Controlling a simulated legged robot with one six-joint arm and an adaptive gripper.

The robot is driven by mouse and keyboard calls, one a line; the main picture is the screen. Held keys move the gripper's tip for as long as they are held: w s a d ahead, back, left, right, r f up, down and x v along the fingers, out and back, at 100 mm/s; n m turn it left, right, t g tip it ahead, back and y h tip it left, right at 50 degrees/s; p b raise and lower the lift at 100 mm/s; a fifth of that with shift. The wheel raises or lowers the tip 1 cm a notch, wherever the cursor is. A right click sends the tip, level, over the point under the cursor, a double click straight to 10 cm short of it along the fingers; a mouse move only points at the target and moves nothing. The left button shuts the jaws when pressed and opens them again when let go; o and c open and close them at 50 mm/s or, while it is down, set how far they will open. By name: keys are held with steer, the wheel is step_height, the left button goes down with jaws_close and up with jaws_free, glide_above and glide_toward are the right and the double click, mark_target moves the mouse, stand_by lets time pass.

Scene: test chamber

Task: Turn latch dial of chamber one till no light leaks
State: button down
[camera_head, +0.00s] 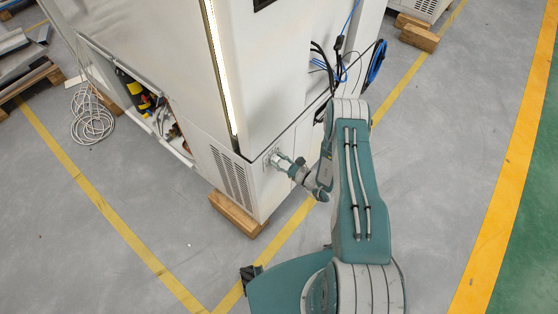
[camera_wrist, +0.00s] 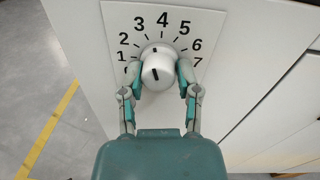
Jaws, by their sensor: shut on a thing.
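The latch dial (camera_wrist: 157,66) is a white round knob on a white plate (camera_wrist: 120,20) with black numbers around it. Numbers from 2 to 7 are readable in the wrist view; lower ones are partly covered by my gripper. My gripper (camera_wrist: 157,80) is shut on the dial, one finger on each side. The dial's black mark points up, slightly left of the 4. In the head view, my gripper (camera_head: 282,162) is at the lower front of the white chamber (camera_head: 275,70). A bright strip of light (camera_head: 217,65) shows along a vertical edge of the chamber.
Wooden blocks (camera_head: 237,213) lie under the chamber. Blue and black cables (camera_head: 335,65) hang on its right side. An open lower compartment (camera_head: 150,110) is at left, with coiled white cable (camera_head: 92,120) on the floor. Floor in front is clear.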

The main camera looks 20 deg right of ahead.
steer(key=shift+w+a+m, duration=0.1)
steer(key=shift+w+m, duration=0.05)
steer(key=shift+m, duration=0.95)
steer(key=shift+c, duration=2.2)
jaws_free()
steer(key=shift+o, duration=0.4)
steer(key=shift+a, duration=0.1)
steer(key=shift+s+d, duration=0.3)
steer(key=shift+d, duration=0.1)
steer(key=v, duration=1.1)
steer(key=shift+s+a+f, duration=0.1)
